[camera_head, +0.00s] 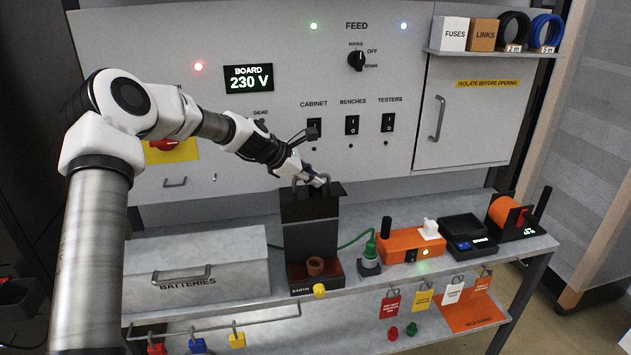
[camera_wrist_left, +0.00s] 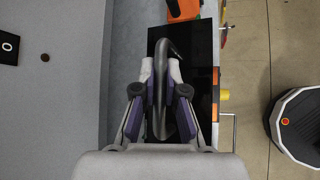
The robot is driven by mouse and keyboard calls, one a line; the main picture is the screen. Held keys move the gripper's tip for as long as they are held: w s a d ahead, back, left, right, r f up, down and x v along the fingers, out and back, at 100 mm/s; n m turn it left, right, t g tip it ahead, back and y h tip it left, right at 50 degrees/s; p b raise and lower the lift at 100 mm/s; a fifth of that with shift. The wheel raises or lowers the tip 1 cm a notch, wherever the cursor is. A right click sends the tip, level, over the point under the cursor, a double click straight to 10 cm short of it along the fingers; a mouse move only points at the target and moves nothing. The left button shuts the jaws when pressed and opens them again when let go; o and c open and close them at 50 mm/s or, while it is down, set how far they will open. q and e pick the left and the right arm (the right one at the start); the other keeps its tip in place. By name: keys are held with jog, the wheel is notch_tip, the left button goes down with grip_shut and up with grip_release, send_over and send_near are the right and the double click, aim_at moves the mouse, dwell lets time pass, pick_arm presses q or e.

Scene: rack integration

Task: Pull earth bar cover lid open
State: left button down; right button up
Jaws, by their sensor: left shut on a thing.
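The earth bar cover lid (camera_head: 310,208) is a black panel standing behind the base labelled EARTH (camera_head: 301,290), in the middle of the bench. My left gripper (camera_head: 316,181) is at its top edge. In the left wrist view, my left gripper (camera_wrist_left: 161,76) is shut on the lid's dark looped handle (camera_wrist_left: 165,48), with a finger on each side. The black lid (camera_wrist_left: 200,50) lies behind the handle in that view. The lid's hinge is not clear. My right gripper is out of view.
A grey batteries box (camera_head: 200,262) stands left of the earth base. A green plug (camera_head: 370,252) and an orange unit (camera_head: 405,245) stand to its right. The switch panel (camera_head: 240,125) rises close behind. Tags and padlocks hang along the front edge.

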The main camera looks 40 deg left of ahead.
pick_arm(q)
jog(key=shift+w+a+r, duration=0.1)
jog(key=shift+w+a, duration=0.1)
dwell(0.3)
jog(key=c, duration=1.3)
grip_release()
jog(key=shift+s, duration=0.15)
jog(key=v, duration=1.2)
